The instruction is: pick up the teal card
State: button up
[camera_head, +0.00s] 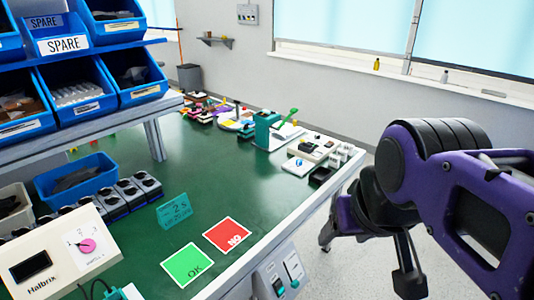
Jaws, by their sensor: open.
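The teal card (174,210) has dark handwriting on it and stands tilted on the green bench mat, behind the green OK card and left of the red NO card. Its face is towards me. My gripper (366,264) hangs at the end of my purple and black arm, right of the bench's front edge and over the pale floor. Its dark fingers are apart with nothing seen between them. It is well to the right of the card and not touching it.
The green OK card (188,265) and red NO card (227,235) lie near the bench edge. A row of black switch blocks (131,193) and a blue bin (76,178) are left of the teal card. A Halbrix box (47,262) stands front left. The mat behind the card is clear.

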aim_at(172, 212)
jog(key=j+u, duration=0.15)
jog(key=u, duration=0.55)
